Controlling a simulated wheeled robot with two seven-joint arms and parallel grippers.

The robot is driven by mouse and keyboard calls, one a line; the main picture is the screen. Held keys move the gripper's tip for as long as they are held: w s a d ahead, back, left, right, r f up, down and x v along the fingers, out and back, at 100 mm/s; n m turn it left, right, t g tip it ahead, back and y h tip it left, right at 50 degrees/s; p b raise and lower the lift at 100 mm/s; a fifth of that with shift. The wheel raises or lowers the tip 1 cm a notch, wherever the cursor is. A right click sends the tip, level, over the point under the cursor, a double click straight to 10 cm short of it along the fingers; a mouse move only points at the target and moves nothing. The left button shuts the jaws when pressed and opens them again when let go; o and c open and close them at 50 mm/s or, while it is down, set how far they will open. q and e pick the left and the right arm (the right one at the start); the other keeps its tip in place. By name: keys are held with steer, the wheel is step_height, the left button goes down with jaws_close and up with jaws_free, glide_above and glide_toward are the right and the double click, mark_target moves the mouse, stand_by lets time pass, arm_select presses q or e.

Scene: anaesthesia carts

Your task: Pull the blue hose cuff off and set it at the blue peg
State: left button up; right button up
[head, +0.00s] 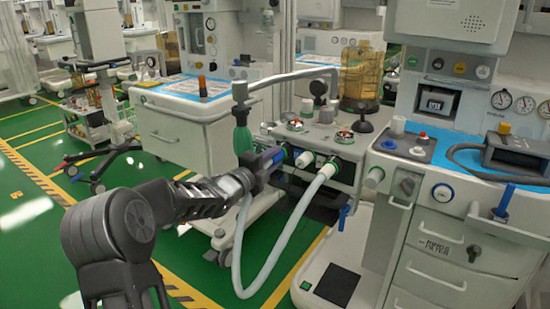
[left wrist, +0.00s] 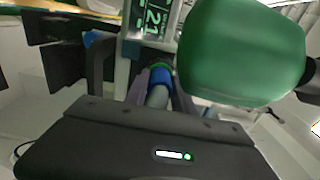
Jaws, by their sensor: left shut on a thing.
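The blue hose cuff (head: 279,154) is at the left port on the front of the middle machine. In the left wrist view the blue cuff (left wrist: 161,77) sits against a green ring (left wrist: 160,65), with a grey hose (left wrist: 157,97) running back from it. My left gripper (head: 268,162) is shut on the cuff, and its jaws partly hide it. I cannot tell whether the cuff is still fully seated. My right gripper is in neither view.
A green breathing bag (head: 242,138) hangs just beside my left gripper and looms large in the wrist view (left wrist: 240,50). A pale hose (head: 297,218) loops down from a white port cuff (head: 327,171). A blue handle (head: 343,216) hangs below the machine. Green floor is open at left.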

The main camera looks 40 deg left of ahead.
mark_target(270, 161)
arm_select(q)
jaws_close()
stand_by(0.3)
steer(key=shift+s, duration=0.15)
steer(key=shift+s+b, duration=0.8)
steer(key=shift+s, duration=2.05)
